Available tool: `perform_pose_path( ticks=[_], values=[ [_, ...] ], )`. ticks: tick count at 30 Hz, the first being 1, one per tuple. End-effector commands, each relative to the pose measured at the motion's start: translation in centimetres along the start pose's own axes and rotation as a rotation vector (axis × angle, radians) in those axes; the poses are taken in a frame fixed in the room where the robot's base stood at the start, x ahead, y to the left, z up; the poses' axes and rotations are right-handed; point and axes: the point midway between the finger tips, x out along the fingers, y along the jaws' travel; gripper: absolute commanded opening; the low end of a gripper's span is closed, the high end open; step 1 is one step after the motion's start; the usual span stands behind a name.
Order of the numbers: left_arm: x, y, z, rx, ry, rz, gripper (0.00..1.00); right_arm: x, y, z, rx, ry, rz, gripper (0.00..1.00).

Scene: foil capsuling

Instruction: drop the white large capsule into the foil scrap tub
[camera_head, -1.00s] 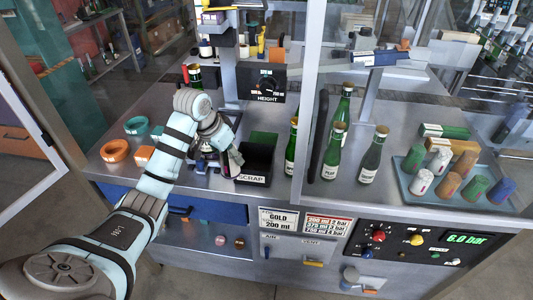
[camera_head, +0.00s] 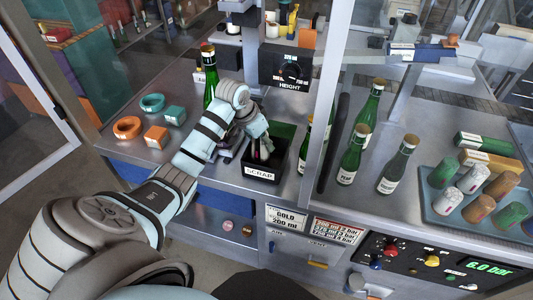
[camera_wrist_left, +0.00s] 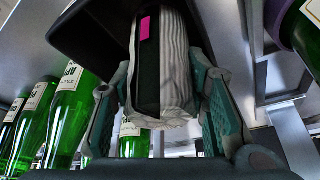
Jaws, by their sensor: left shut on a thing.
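The foil scrap tub (camera_head: 278,172) is a black open box with a SCRAP label, standing on the bench in the head view. Its dark wall (camera_wrist_left: 85,35) also shows at the top of the left wrist view. My left gripper (camera_head: 264,152) is above the tub's opening. In the left wrist view, my left gripper (camera_wrist_left: 165,95) is shut on the white large capsule (camera_wrist_left: 178,60), a pale, wrinkled piece with a dark strip and a pink mark. The capsule is mostly hidden by the gripper in the head view. My right gripper is not in view.
Green bottles (camera_head: 354,155) stand right of the tub, some behind a glass frame post (camera_head: 322,90). Another bottle (camera_head: 209,75) stands behind my arm. Orange and teal rings and blocks (camera_head: 156,137) lie left. A blue tray (camera_head: 432,205) holds several coloured capsules at right.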

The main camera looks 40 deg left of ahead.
Motion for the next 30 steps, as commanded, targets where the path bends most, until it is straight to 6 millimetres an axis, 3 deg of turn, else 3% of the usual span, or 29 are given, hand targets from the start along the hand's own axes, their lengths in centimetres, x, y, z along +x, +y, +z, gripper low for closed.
perform_pose_path(
  ticks=[8,9,13,25,30],
  values=[
    [0.4,0.0,0.1,0.000,0.000,0.000,0.33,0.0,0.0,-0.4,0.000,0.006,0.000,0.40],
    [0.4,0.0,0.1,0.000,0.000,0.000,0.45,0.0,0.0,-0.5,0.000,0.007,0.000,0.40],
    [0.4,0.0,0.1,0.000,0.000,0.000,0.64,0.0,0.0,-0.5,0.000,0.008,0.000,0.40],
    [0.1,-0.1,0.1,0.000,0.000,-0.002,0.64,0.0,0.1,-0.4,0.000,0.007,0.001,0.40],
    [-3.0,-0.1,0.1,0.003,0.002,-0.005,0.64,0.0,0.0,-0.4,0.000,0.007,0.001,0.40]
  ],
)
